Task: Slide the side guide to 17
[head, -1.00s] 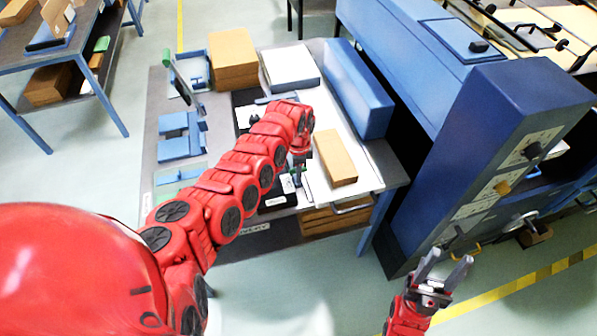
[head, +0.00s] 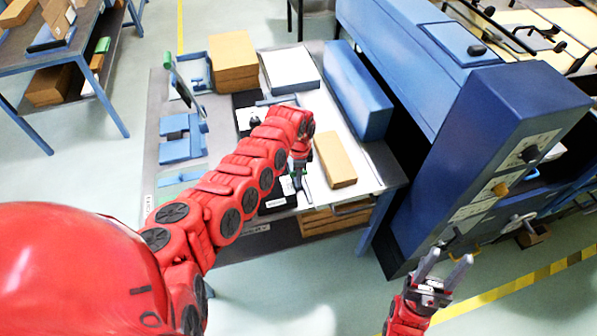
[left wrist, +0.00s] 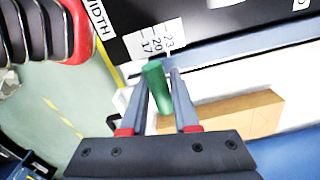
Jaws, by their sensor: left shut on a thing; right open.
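My left gripper (left wrist: 158,88) is shut on a green knob (left wrist: 154,78), seen in the left wrist view. The knob stands beside a long grey-blue bar (left wrist: 245,48), which looks like the side guide. A white scale label (left wrist: 155,38) marked 17, 20 and 23 lies just beyond the knob on a black plate (left wrist: 115,15). The knob is close to these marks, but I cannot tell exactly which one the guide lines up with. In the head view the left gripper (head: 299,180) is over the table, partly hidden by my arm. My right gripper (head: 442,272) is open and empty, off the table.
A brown block (head: 335,160) lies right of the left gripper. A long blue box (head: 357,90), a white stack (head: 290,69) and a brown stack (head: 232,60) stand farther back on the table (head: 160,110). A large blue machine (head: 480,150) stands to the right.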

